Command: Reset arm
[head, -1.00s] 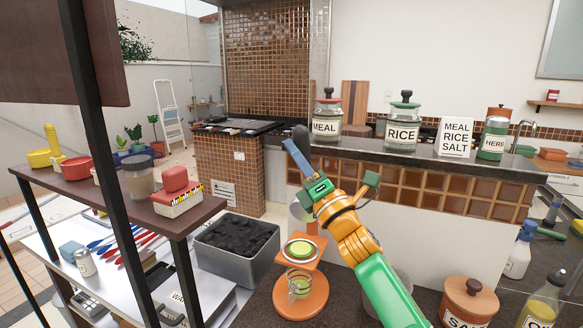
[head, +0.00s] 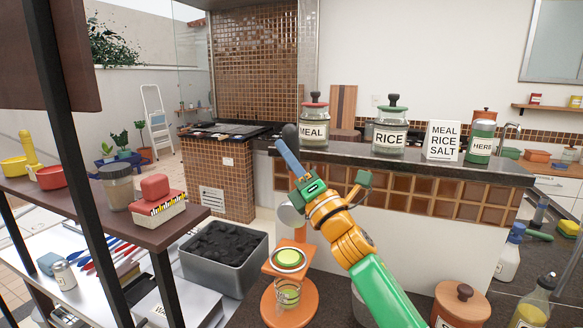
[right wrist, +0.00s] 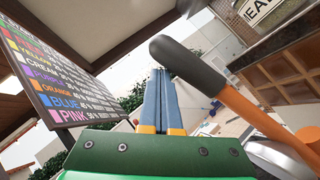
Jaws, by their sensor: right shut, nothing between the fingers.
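My right gripper (head: 279,144) is raised above the dark counter at the middle of the head view, with its blue fingers pointing up and left. In the right wrist view the two blue fingers (right wrist: 160,75) lie together with nothing between them. A black-handled lever (head: 290,132) rises close beside the fingers. In the right wrist view its black grip (right wrist: 187,64) and orange rod (right wrist: 268,126) cross to the right of the fingers; I cannot tell whether they touch. My left gripper is not in view.
An orange stand (head: 291,303) with a round dish is below the gripper. A ledge (head: 400,165) behind holds the meal jar (head: 313,131), rice jar (head: 389,139) and a sign (head: 441,141). A coal bin (head: 222,272) and brown shelf (head: 90,208) are left. A salt pot (head: 462,305) is right.

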